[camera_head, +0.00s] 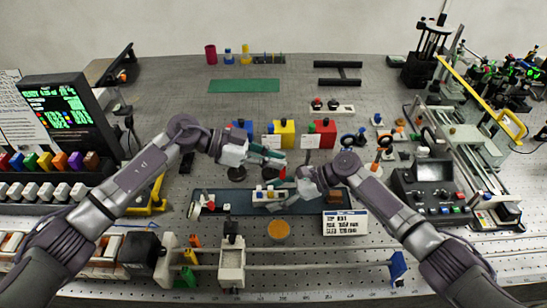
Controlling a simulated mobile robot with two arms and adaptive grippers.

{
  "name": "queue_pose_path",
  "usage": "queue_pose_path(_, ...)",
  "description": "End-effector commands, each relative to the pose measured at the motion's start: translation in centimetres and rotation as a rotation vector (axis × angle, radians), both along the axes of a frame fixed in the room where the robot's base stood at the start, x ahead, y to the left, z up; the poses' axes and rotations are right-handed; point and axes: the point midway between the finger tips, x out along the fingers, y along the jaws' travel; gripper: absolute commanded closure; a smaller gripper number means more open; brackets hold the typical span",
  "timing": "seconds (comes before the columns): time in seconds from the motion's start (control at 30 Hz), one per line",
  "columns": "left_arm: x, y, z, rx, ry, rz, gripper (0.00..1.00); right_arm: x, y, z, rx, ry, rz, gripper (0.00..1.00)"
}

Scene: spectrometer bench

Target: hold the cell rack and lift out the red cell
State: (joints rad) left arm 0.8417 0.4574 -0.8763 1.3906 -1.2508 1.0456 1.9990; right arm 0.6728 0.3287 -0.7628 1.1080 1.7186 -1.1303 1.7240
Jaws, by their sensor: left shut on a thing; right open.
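The white cell rack (268,194) lies on the dark blue mat (312,203) in the middle of the bench. It holds small cells with blue and yellow parts. My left gripper (280,159) is shut above and behind the rack. A small red piece, which looks like the red cell (281,173), shows just below its fingertips, above the rack; the grip itself is too small to see clearly. My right gripper (284,185) is open at the right part of the rack, close above it. Its fingers partly cover the rack, and I cannot tell whether they touch it.
Blue, yellow (283,133) and red boxes (324,133) stand behind the grippers. A label card (345,222) stands at the mat's front right. An orange disc (278,230) and a white holder (232,265) are in front. A control box (431,188) is on the right.

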Motion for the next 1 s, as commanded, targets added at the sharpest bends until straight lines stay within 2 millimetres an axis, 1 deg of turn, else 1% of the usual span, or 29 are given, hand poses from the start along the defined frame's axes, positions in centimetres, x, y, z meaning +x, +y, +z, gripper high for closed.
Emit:
queue_pose_path(0.17, 0.0, 0.0, 0.0, 0.0, 0.0, 0.0, 1.0, 0.1, -2.2, 1.1, -0.002, -0.001, -0.003, 0.34)
queue_pose_path(0.4, 0.0, 0.0, 0.0, 0.0, 0.0, 0.0, 1.0, 0.1, -6.7, 3.5, -0.001, -0.001, -0.003, 0.34)
queue_pose_path(0.5, 0.0, 0.0, 0.0, 0.0, 0.0, 0.0, 1.0, 0.0, -8.3, 4.4, -0.002, 0.0, -0.002, 0.34)
queue_pose_path(0.6, 0.0, 0.0, 0.0, 0.0, 0.0, 0.0, 1.0, 0.0, -9.5, 5.0, -0.002, 0.001, -0.002, 0.34)
queue_pose_path(0.7, 0.0, 0.0, 0.0, 0.0, 0.0, 0.0, 1.0, 0.0, -10.1, 5.4, 0.0, 0.0, -0.001, 0.34)
queue_pose_path(0.87, 0.0, 0.0, 0.0, 0.0, 0.0, 0.0, 1.0, 0.0, -10.4, 5.7, 0.0, 0.001, 0.0, 0.34)
queue_pose_path(0.93, 0.0, 0.0, 0.4, 0.0, 0.0, 0.0, 1.0, 0.0, -10.4, 6.0, 0.0, 0.001, 0.0, 0.34)
queue_pose_path(1.0, 0.0, 0.0, 1.2, 0.0, -0.001, 0.0, 1.0, 0.0, -10.4, 6.8, 0.0, 0.001, 0.0, 0.34)
